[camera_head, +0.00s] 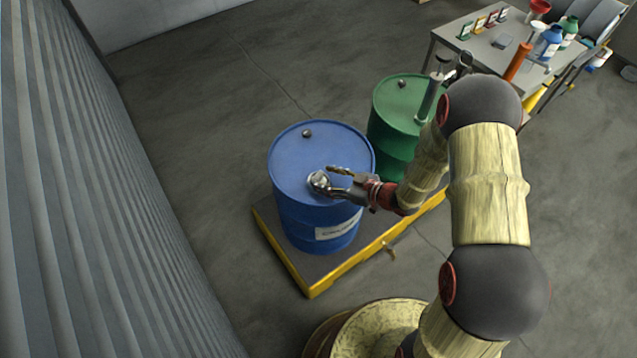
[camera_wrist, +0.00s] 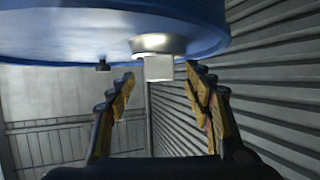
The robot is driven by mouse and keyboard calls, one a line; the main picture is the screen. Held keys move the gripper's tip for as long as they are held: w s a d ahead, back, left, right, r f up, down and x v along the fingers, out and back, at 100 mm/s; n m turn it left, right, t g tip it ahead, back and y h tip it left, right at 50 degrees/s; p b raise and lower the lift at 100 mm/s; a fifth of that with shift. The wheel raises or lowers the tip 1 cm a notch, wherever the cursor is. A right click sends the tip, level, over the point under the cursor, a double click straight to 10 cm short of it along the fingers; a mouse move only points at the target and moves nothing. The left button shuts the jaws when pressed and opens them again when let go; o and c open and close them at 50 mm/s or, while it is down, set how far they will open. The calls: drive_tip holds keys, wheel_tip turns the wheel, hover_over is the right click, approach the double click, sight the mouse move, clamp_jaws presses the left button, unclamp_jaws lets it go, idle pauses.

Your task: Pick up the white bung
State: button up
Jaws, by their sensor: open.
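The white bung (camera_wrist: 158,69) is a pale block on a round silver collar (camera_wrist: 155,43) on top of the blue drum (camera_head: 312,150). In the head view, the bung and its collar show as a bright, shiny spot (camera_head: 319,181) near the middle of the drum's lid. My gripper (camera_head: 334,180) reaches in low from the right, over the lid. In the wrist view, my gripper (camera_wrist: 160,76) is open, its fingers on either side of the bung with gaps showing. I cannot tell how far the bung lies between the fingers.
A small dark plug (camera_head: 307,133) stands at the lid's far edge. A green drum (camera_head: 397,105) is behind on the right, on the same yellow-edged pallet (camera_head: 311,290). A table (camera_head: 478,50) with bottles stands at the back right. A corrugated wall (camera_head: 90,200) runs along the left.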

drive_tip(key=shift+w+a+f, duration=0.2)
drive_tip(key=shift+w+a, duration=0.1)
drive_tip(key=shift+a, duration=0.05)
drive_tip(key=shift+c, duration=0.6)
drive_tip(key=c, duration=1.1)
